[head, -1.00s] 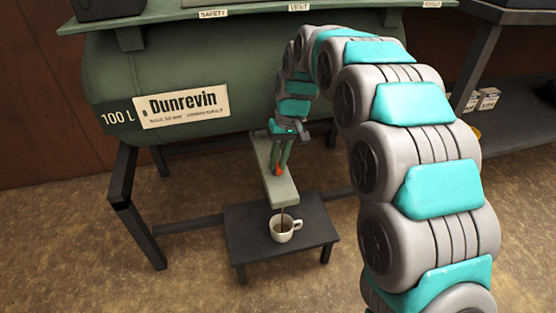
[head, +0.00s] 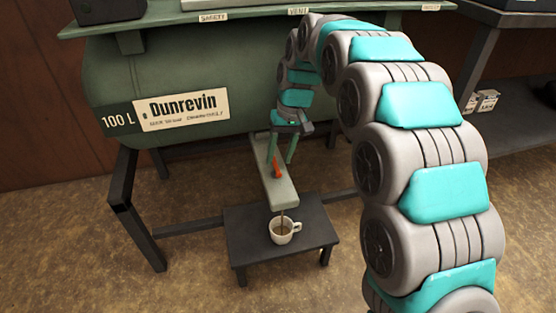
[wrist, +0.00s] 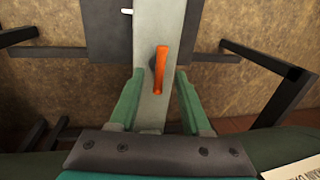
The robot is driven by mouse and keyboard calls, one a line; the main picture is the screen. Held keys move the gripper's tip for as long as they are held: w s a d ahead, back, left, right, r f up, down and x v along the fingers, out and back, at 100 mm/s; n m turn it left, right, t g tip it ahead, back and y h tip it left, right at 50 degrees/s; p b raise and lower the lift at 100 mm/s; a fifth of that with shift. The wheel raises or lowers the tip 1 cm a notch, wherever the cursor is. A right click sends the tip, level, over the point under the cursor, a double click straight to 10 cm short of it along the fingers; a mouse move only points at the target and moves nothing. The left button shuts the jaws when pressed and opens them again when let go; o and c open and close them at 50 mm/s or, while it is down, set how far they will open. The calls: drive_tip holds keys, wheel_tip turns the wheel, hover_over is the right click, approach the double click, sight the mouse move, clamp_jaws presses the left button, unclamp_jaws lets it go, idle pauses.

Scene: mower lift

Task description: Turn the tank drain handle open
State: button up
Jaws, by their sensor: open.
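The orange drain handle (head: 276,169) sits on top of the pale grey-green drain bar (head: 281,194) under the tank. In the wrist view the handle (wrist: 160,70) lies nearly lengthwise along the bar, slightly tilted. My gripper (head: 281,160) is open, with its green fingers on either side of the bar and apart from the handle. It also shows in the wrist view (wrist: 160,76), empty. A thin brown stream (head: 281,215) runs from the bar's outlet into a white mug (head: 285,236). The green tank (head: 240,75) is labelled Dunrevin and 100 L.
The mug stands on a low dark stool (head: 245,240) below the outlet. Dark frame legs (head: 123,190) and a crossbar (head: 188,227) flank the drain. A shelf with small boxes (head: 487,101) is at the right. Brown floor is clear in front.

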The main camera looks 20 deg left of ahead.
drive_tip(key=r, duration=0.4)
drive_tip(key=shift+w+d+r, duration=0.25)
drive_tip(key=shift+d+r, duration=0.05)
drive_tip(key=shift+d, duration=0.05)
drive_tip(key=s+d+r+m+p, duration=0.2)
drive_tip(key=s+d+r+p, duration=0.15)
drive_tip(key=s+d, duration=0.5)
drive_tip(key=s+d+r+m+p, duration=0.15)
drive_tip(key=s+d+r, duration=0.35)
drive_tip(key=d, duration=0.6)
drive_tip(key=s+d+f+m+p, duration=0.1)
drive_tip(key=s+d, duration=0.3)
drive_tip(key=s, duration=0.3)
drive_tip(key=s+d+m+h+p, duration=0.1)
drive_tip(key=s+d+p, duration=0.1)
drive_tip(key=s+d, duration=0.2)
drive_tip(key=s+d+f+m+p, duration=0.1)
drive_tip(key=s+d, duration=0.2)
drive_tip(key=s, duration=0.7)
drive_tip(key=shift+s+d+f+g+h+p, duration=0.15)
drive_tip(key=shift+d+f+g+h+p, duration=0.15)
drive_tip(key=shift+d+f+h+p, duration=0.1)
